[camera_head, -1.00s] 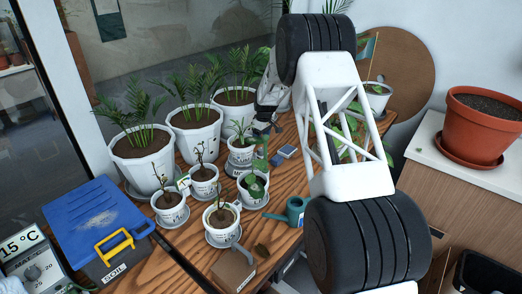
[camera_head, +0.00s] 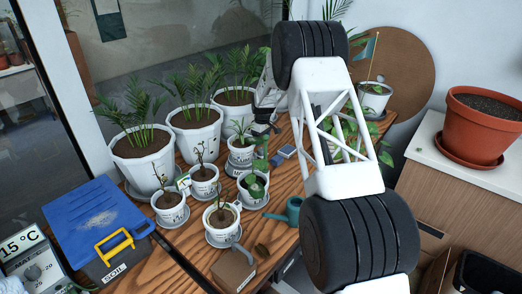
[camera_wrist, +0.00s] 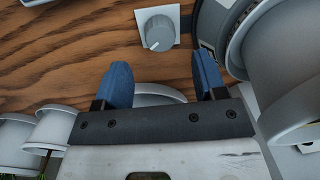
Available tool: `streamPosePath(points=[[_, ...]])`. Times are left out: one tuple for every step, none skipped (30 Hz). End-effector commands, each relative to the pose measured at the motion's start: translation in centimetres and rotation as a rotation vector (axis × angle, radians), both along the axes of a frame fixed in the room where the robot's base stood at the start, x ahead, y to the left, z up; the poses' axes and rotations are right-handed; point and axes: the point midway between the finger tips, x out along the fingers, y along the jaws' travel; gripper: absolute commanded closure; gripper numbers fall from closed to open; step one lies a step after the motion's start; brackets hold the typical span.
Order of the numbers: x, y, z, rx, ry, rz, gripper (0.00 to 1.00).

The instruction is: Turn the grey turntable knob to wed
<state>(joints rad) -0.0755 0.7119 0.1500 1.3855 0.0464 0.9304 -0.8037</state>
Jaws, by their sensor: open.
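The grey knob (camera_wrist: 159,32) sits on a white square plate on the wooden table, at the top middle of the wrist view. A pale pointer mark shows on it, but no day labels can be read. My gripper (camera_wrist: 163,76) is open and empty, with two blue fingers spread apart. In the wrist picture the knob lies just beyond the fingertips, between their lines, and neither finger touches it. In the head view my gripper (camera_head: 262,125) is small and dark among the pots, and I cannot make out the knob there.
White pots crowd close: a large pot (camera_wrist: 285,65) is right of the fingers in the wrist view. Small potted plants (camera_head: 222,220) and large palms (camera_head: 143,150) stand left on the table.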

Motion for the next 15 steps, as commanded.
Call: streamPosePath(points=[[-0.1, 0.0, -0.7, 0.000, 0.003, 0.000, 0.35], [-0.1, 0.0, -1.1, 0.000, 0.003, 0.000, 0.35], [-0.1, 0.1, -1.6, 0.000, 0.003, 0.000, 0.35], [-0.1, 0.1, -1.9, 0.000, 0.003, 0.000, 0.35], [-0.1, 0.1, -2.3, 0.001, 0.002, 0.000, 0.35], [-0.1, 0.1, -2.7, 0.000, 0.001, 0.000, 0.35], [-0.2, 0.1, -3.1, 0.000, 0.001, 0.000, 0.35], [-0.2, 0.1, -3.4, 0.000, 0.003, 0.000, 0.35], [-0.2, 0.1, -3.9, 0.000, 0.003, 0.000, 0.35], [-0.2, 0.1, -4.2, 0.000, 0.003, 0.000, 0.35], [-0.2, 0.2, -4.5, 0.000, 0.003, 0.000, 0.35], [-0.2, 0.2, -4.9, 0.000, 0.001, 0.000, 0.35], [-0.2, 0.2, -5.1, 0.000, 0.001, 0.000, 0.35], [-0.2, 0.2, -5.3, 0.000, 0.001, 0.000, 0.35], [-0.2, 0.2, -5.4, 0.000, 0.001, 0.000, 0.35]])
